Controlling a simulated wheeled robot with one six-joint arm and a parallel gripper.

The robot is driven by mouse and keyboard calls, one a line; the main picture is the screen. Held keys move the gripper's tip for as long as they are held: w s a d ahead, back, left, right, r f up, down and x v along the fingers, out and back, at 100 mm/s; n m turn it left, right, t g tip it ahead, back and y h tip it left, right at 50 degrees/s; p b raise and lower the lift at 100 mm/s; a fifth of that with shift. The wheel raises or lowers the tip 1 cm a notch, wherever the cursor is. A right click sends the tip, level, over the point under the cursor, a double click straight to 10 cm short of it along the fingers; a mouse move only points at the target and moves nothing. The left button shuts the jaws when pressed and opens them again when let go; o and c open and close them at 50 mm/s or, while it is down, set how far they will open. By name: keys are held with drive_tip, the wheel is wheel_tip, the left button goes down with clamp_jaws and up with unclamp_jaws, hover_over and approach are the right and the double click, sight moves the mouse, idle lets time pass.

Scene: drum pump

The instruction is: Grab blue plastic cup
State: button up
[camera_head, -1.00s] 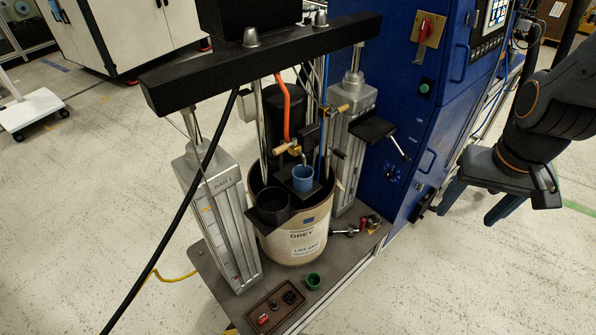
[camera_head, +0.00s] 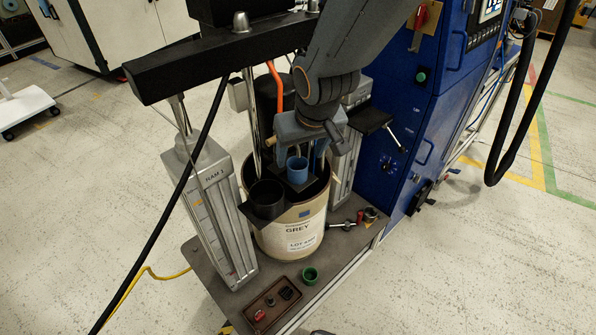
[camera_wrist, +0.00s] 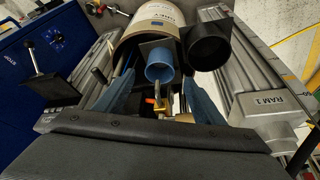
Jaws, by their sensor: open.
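The blue plastic cup (camera_head: 297,171) stands upright on a small dark plate above the grey drum. It also shows in the wrist view (camera_wrist: 159,66), ahead of my gripper and near the middle between the fingers. My gripper (camera_head: 308,145) is just above and behind the cup in the head view. Its two blue fingers (camera_wrist: 157,85) are spread to the left and right in the wrist view. My gripper is open and empty. Whether a finger touches the cup cannot be told.
A black cup (camera_head: 267,199) stands left of the blue cup, close by. The drum (camera_head: 302,238) sits between two ram columns (camera_head: 213,215) under a black crossbeam (camera_head: 160,73). An orange hose (camera_head: 275,84) and a blue cabinet (camera_head: 420,110) are near.

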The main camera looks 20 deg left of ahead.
sight(298, 164)
drive_tip(key=shift+p+x, duration=0.55)
drive_tip(key=shift+x, duration=2.6)
drive_tip(key=c, duration=1.2)
drive_tip(key=shift+r, duration=0.15)
